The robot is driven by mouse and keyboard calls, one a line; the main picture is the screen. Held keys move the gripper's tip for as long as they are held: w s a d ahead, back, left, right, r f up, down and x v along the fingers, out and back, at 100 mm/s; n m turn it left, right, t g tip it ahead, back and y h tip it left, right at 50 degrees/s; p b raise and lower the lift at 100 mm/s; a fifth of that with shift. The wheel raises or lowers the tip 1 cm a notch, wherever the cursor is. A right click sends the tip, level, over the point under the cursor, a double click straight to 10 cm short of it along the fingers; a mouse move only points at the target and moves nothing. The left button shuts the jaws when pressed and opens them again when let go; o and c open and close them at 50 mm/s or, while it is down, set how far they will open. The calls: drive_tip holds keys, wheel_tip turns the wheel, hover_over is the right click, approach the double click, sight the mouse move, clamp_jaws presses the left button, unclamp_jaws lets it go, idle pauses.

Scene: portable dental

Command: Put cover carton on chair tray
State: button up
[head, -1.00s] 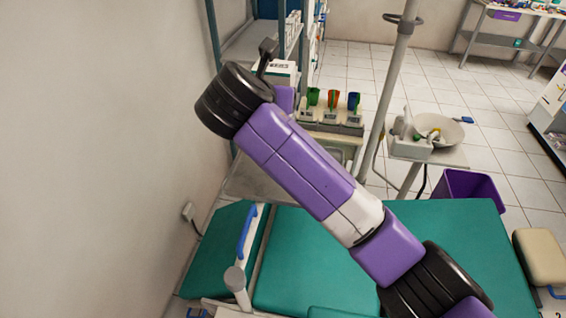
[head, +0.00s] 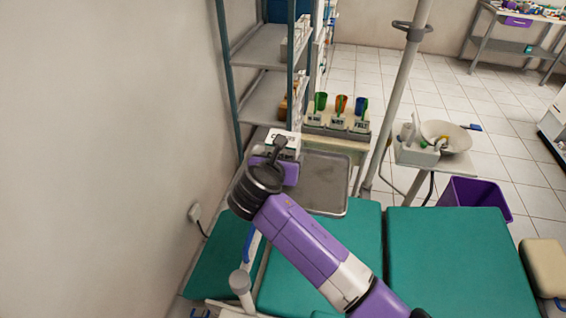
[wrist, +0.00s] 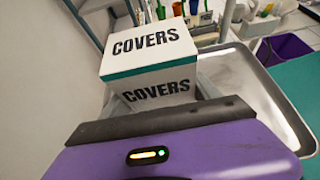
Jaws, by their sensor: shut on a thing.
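The cover carton (head: 283,137) is a white box with a green band and the word COVERS. It fills the upper middle of the wrist view (wrist: 152,50), upright. My gripper (head: 278,160) is shut on it, and my wrist hides its lower part in the head view. The chair tray (head: 328,182) is a grey metal tray with a raised rim, right of the carton and partly behind my gripper. In the wrist view the tray (wrist: 250,85) lies right of the carton and lower. I cannot tell how high the carton is above it.
A holder with several coloured cups (head: 337,122) stands behind the tray. A shelf rack (head: 262,105) and wall are at the left. A pole (head: 388,120) and a basin (head: 446,136) stand right. The green chair (head: 460,260) lies in front. The visible tray surface is bare.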

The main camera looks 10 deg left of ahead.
drive_tip(key=shift+f, duration=0.85)
drive_tip(key=o, duration=1.4)
drive_tip(key=shift+f, duration=0.1)
drive_tip(key=shift+o, duration=0.2)
drive_tip(key=v, duration=1.2)
